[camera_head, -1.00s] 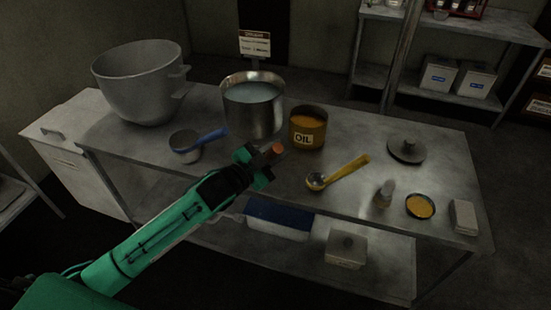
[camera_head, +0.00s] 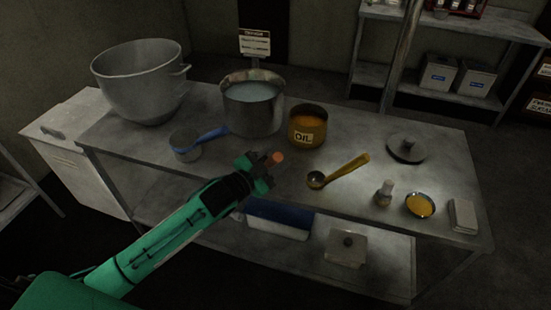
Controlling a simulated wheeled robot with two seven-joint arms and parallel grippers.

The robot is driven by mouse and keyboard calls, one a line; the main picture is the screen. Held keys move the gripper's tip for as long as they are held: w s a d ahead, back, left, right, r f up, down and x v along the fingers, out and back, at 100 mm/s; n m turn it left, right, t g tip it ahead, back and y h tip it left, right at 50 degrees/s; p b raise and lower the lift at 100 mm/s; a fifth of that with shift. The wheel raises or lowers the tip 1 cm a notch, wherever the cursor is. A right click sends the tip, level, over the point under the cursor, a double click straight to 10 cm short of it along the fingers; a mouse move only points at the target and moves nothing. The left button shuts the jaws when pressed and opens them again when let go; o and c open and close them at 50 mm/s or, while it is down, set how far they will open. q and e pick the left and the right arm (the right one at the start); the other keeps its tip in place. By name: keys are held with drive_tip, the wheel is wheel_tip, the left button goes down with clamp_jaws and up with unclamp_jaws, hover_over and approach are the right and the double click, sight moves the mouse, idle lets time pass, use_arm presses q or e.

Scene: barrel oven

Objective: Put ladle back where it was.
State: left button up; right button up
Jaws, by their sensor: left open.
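A ladle with a yellow handle (camera_head: 348,168) lies on the metal table, its small bowl toward the left. A second, larger scoop with a blue handle (camera_head: 211,134) stands on the table at the left, its metal cup below the handle's left end. My left gripper (camera_head: 268,166) is open over the table's front part, between the two and apart from both. A small orange-brown tip shows at its end; I cannot tell what it is. My right gripper is out of view.
A lid (camera_head: 400,150), a shaker (camera_head: 383,194), a small yellow-filled dish (camera_head: 420,212) and a block (camera_head: 462,214) are at the right.

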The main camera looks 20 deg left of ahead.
use_arm(q)
drive_tip(key=shift+s+a+r, duration=0.1)
drive_tip(key=shift+s+a, duration=0.2)
drive_tip(key=shift+s, duration=0.15)
drive_tip(key=b+v, duration=0.2)
drive_tip(key=v, duration=0.9)
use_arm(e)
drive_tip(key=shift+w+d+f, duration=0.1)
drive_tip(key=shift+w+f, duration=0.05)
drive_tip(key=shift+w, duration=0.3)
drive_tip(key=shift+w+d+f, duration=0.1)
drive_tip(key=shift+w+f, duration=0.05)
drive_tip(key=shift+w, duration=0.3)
